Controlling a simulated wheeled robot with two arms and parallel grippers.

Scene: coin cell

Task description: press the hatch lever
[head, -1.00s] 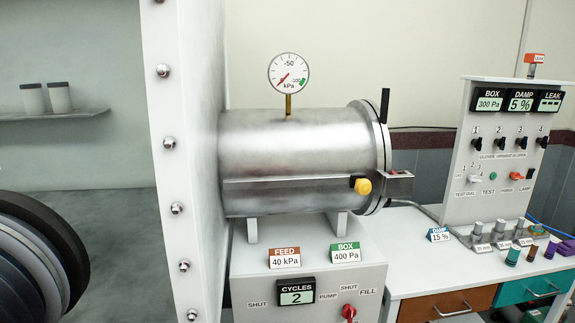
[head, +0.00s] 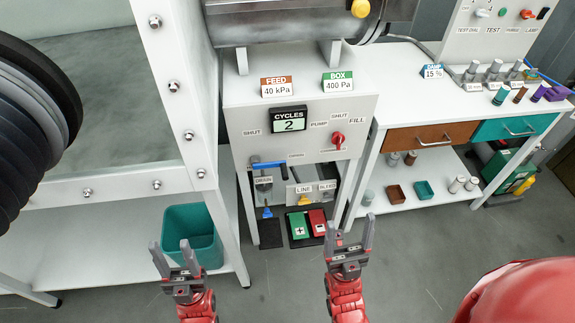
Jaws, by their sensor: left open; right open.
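The steel cylinder (head: 285,22) is cut by the top edge of the head view, with a yellow knob (head: 360,8) near its right end. The upright black lever at its hatch end, seen earlier, is outside the view now. My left gripper (head: 171,246) is open and empty, low in the view in front of the teal bin. My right gripper (head: 350,222) is open and empty, low in the view near the red and green pedals. Both are far below the cylinder in the picture.
A grey control cabinet (head: 250,122) with a red knob (head: 338,138) stands under the cylinder. Below it are a green pedal (head: 298,226) and a red pedal (head: 317,222). A teal bin (head: 190,222) stands left. A white bench (head: 410,75) with drawers stands right.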

